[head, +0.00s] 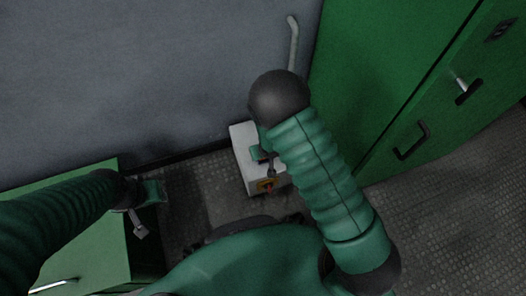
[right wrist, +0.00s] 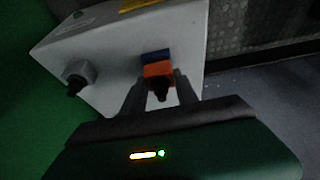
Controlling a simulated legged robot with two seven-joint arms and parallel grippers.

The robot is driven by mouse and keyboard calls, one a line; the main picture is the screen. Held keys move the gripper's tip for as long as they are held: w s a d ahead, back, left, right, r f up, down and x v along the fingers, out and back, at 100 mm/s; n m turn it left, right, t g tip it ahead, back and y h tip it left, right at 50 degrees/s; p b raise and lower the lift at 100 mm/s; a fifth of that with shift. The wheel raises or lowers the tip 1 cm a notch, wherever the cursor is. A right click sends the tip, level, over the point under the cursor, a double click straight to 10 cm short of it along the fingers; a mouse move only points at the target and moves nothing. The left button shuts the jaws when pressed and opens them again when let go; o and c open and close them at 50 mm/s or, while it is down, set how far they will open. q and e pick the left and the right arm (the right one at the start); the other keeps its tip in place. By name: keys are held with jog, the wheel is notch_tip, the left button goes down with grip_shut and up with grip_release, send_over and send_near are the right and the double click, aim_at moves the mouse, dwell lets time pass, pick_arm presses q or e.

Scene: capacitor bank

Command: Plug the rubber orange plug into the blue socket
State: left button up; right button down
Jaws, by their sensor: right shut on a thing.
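The orange plug (right wrist: 158,73) is between the fingertips of my right gripper (right wrist: 160,88) in the right wrist view. Its black rear end points back toward my palm. The blue socket (right wrist: 155,56) is on the face of the pale grey box (right wrist: 110,50), directly behind the plug. Plug and socket look in line and close to touching; I cannot tell how deep the plug sits. In the head view my right gripper (head: 270,163) is at the box (head: 243,150), and my arm hides the plug and socket. My left gripper (head: 139,222) is away at the left, its fingers too small to judge.
A grey fitting with a black knob (right wrist: 77,80) sticks out of the box. A red and yellow part (head: 267,185) shows on its front. Green cabinets (head: 400,80) stand at right, and a green cabinet (head: 85,235) stands at lower left. A grey wall (head: 130,70) is behind.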

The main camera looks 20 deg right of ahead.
jog(key=shift+p, duration=0.45)
dwell(0.6)
jog(key=shift+f+b, duration=0.35)
jog(key=shift+f, duration=0.15)
jog(key=c, duration=0.9)
grip_release()
jog(key=shift+o, duration=0.2)
jog(key=shift+r, duration=0.1)
jog(key=p+v, duration=0.9)
jog(key=v, duration=0.7)
jog(key=shift+s+r+p, duration=0.2)
jog(key=shift+p, duration=0.2)
